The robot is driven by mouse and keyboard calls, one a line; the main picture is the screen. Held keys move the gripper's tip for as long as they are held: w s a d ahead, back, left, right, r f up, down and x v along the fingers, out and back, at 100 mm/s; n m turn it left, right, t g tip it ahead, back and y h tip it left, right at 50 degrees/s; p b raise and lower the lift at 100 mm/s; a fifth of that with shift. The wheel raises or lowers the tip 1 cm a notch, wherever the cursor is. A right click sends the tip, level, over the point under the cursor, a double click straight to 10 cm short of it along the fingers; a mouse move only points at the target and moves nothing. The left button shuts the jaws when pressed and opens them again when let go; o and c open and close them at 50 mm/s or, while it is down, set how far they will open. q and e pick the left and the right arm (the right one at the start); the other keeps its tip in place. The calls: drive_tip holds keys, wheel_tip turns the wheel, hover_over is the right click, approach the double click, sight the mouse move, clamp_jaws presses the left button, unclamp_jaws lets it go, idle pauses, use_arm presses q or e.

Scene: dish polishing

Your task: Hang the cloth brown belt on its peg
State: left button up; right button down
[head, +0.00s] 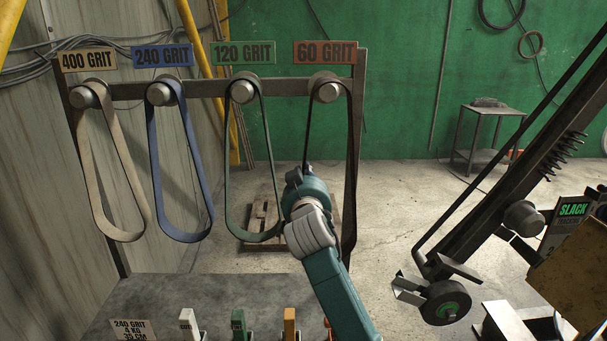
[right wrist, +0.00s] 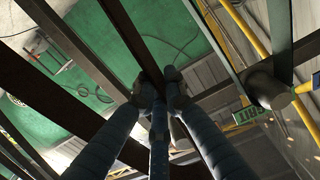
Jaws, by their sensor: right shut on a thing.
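The brown belt (head: 307,132) is a dark loop at the right end of the rack. Its top appears to pass over the peg (head: 328,92) under the orange 60 GRIT sign (head: 325,52). My right gripper (head: 303,178) is shut on the left strand of the belt, below the peg. In the right wrist view, the fingers (right wrist: 161,85) pinch a dark strand of the belt (right wrist: 130,45). My arm hides part of the lower loop. How fully the belt sits on the peg is hard to tell. My left gripper is not in view.
A tan belt (head: 95,185), a blue belt (head: 153,150) and a green belt (head: 230,170) hang on the pegs to the left. A bench (head: 180,290) with coloured blocks stands below. A belt grinder (head: 490,190) stands at right, with open floor between.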

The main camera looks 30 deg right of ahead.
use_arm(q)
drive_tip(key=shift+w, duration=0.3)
use_arm(e)
drive_tip(key=shift+w+d+r, duration=0.1)
drive_tip(key=shift+w+d, duration=0.05)
drive_tip(key=shift+w, duration=0.1)
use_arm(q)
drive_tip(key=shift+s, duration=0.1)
use_arm(e)
drive_tip(key=shift+w+d, duration=0.25)
drive_tip(key=shift+w, duration=0.1)
drive_tip(key=shift+x, duration=0.8)
use_arm(q)
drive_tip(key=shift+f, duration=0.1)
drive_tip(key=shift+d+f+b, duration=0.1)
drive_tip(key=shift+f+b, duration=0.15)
drive_tip(key=shift+b, duration=0.1)
use_arm(e)
drive_tip(key=shift+x, duration=1.65)
drive_tip(key=shift+w, duration=0.15)
use_arm(q)
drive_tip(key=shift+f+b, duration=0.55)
drive_tip(key=shift+b, duration=0.05)
use_arm(e)
drive_tip(key=shift+x, duration=2.05)
drive_tip(key=shift+r, duration=0.1)
